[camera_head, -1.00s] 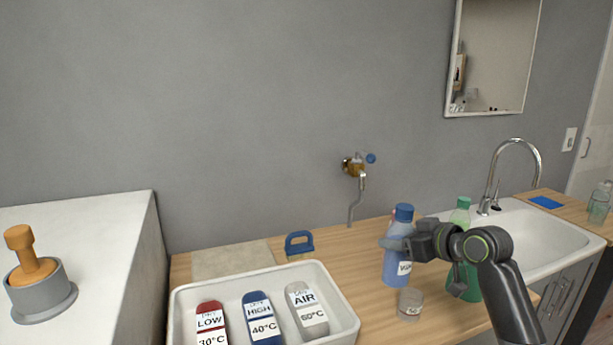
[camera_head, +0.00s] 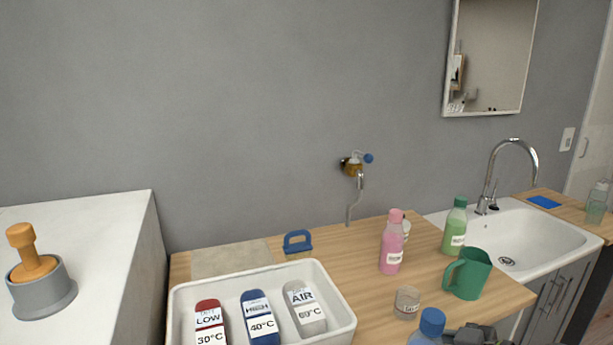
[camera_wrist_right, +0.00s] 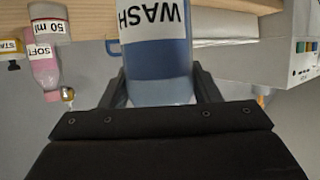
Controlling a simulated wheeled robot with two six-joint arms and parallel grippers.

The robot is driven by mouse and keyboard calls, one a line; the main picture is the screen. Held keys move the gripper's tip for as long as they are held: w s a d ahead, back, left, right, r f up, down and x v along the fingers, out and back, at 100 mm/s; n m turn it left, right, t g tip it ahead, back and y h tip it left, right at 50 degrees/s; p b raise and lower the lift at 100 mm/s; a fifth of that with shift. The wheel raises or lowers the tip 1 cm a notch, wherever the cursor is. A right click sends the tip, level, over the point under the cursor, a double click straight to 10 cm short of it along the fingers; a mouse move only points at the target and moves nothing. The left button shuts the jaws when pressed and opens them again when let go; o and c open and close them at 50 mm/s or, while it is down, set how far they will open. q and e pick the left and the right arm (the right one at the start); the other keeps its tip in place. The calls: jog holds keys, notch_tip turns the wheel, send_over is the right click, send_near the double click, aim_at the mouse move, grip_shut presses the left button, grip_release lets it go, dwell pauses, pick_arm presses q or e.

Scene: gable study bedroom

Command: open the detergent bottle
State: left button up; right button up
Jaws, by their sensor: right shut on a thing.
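The blue detergent bottle (camera_head: 427,335) shows at the bottom edge of the head view with its blue cap (camera_head: 432,319) on; its lower part is cut off. In the right wrist view the translucent blue bottle (camera_wrist_right: 160,65) shows close up with an upside-down WASH label; its cap is out of that view. My right gripper (camera_wrist_right: 160,90) is shut on the bottle, one finger on each side. In the head view only a dark part of the right gripper (camera_head: 474,334) shows beside the bottle. My left gripper is not in view.
A pink bottle (camera_head: 392,245), green bottle (camera_head: 455,228), green mug (camera_head: 469,275) and small clear cup (camera_head: 407,301) stand on the wooden counter. A white tray (camera_head: 345,318) holds labelled pieces at the front. The sink (camera_head: 545,237) is at right. Bare wood lies left of the pink bottle.

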jog(key=s+f+n+g+y, duration=0.1)
jog(key=s+f, duration=0.2)
jog(key=s, duration=0.4)
jog(key=shift+a, duration=0.15)
